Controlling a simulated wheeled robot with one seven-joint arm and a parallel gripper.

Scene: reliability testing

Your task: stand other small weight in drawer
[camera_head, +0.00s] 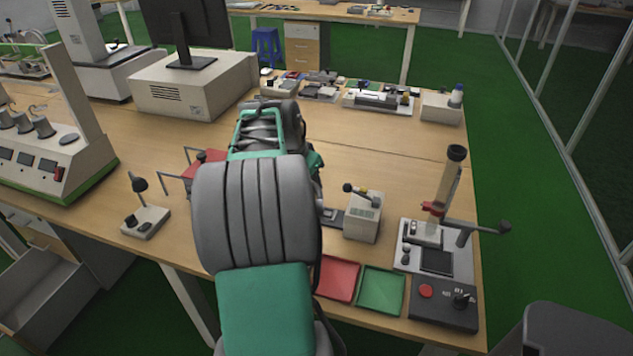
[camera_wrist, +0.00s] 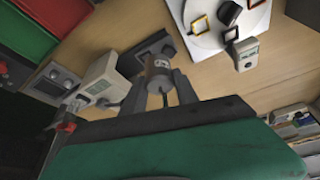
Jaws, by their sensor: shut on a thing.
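In the wrist view my gripper (camera_wrist: 160,85) is shut on a small weight (camera_wrist: 158,68), a brownish-grey cylinder standing out between the two fingers, above the wooden table. In the head view my arm hides the gripper and the held weight. A grey open drawer (camera_head: 48,305) shows at the lower left, below the table's front edge. The part of it in view looks empty. Several grey weights with hooks (camera_head: 44,127) sit on the white machine at the left. The gripper is away from the drawer.
Red (camera_head: 337,279) and green (camera_head: 381,290) trays lie at the table's front. A white box device (camera_head: 363,217) and a press-like stand (camera_head: 436,250) are right of my arm. A small black-headed stand (camera_head: 147,219) is near the drawer side. A monitor (camera_head: 190,25) stands behind.

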